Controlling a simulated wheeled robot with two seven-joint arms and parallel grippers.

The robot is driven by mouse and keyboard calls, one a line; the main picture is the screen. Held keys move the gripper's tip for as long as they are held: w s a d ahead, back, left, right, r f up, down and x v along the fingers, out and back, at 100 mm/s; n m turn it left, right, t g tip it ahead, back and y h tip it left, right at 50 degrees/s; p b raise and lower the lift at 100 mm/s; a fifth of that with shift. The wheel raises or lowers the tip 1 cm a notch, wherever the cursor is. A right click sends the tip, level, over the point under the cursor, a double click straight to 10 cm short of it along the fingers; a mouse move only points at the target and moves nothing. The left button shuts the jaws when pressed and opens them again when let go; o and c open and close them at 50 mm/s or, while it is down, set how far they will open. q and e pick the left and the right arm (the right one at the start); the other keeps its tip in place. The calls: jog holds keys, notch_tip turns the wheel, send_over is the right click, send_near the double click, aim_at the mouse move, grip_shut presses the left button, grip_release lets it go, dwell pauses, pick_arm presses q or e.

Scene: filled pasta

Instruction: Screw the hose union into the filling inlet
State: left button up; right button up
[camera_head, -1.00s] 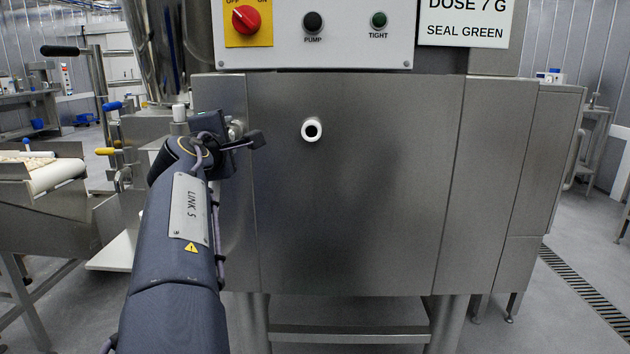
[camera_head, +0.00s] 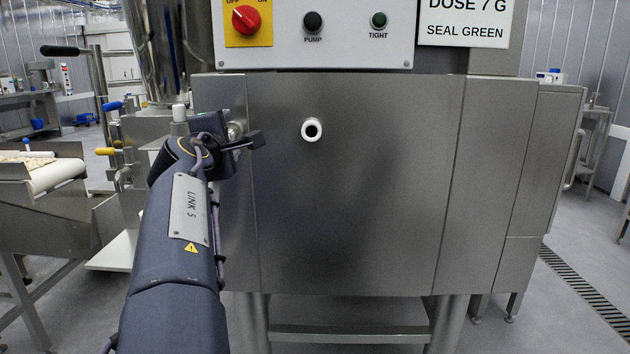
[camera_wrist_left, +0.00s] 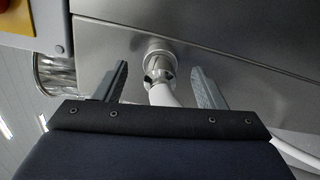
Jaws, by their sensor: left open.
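The metal hose union (camera_wrist_left: 158,68) sits at a round collar (camera_wrist_left: 157,48) on the machine front in the left wrist view. A white hose (camera_wrist_left: 164,96) runs from it. I cannot tell how far it is threaded in. In the head view its place is largely hidden behind my left gripper (camera_head: 244,138). The left gripper is open, one finger on each side of the union and hose, with gaps visible. A white ring with a dark bore (camera_head: 311,130) is on the front panel, right of the gripper, with nothing in it. My right gripper is not in view.
A control panel (camera_head: 345,55) with a red switch (camera_head: 246,19), a dark PUMP button and a dark green TIGHT lamp (camera_head: 379,19) is above. A conveyor (camera_head: 55,175) stands at the left. Levers with blue and yellow grips are left of my arm. The front panel (camera_head: 350,220) is otherwise bare.

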pick_arm(q)
jog(key=shift+s, duration=0.1)
dwell(0.4)
jog(key=s+b, duration=0.2)
jog(key=s, duration=0.4)
jog(key=shift+s+a, duration=0.15)
jog(key=shift+s, duration=0.25)
